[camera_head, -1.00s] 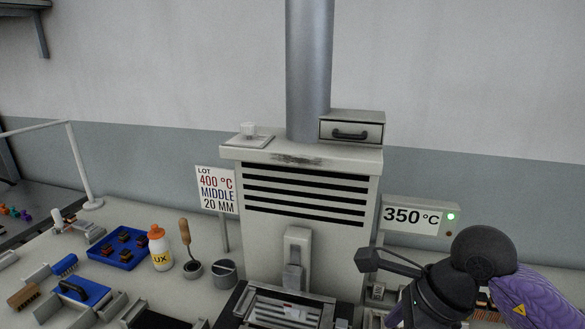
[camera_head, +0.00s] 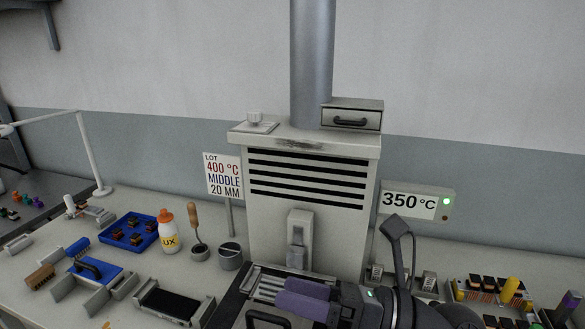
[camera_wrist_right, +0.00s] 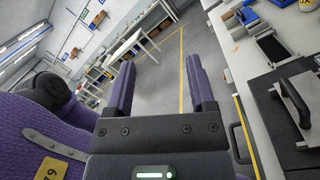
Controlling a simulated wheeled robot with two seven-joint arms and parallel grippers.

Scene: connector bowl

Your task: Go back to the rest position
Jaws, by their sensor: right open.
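My right gripper (camera_head: 290,298) has purple fingers and reaches in from the lower right, in front of the grey furnace (camera_head: 262,215). In the right wrist view its two fingers (camera_wrist_right: 160,84) stand apart with nothing between them. They point out past the bench's front edge over the floor. The fingers hide part of the furnace's slotted front tray (camera_head: 264,286) in the head view. My left gripper is not in view.
A black-handled plate (camera_wrist_right: 298,105) lies on the bench beside the gripper. A blue tray (camera_head: 128,232), a flux bottle (camera_head: 167,238) and a metal cup (camera_head: 230,258) stand left of the furnace. Racks of parts (camera_head: 490,292) stand right. The floor (camera_wrist_right: 160,75) ahead of the fingers is clear.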

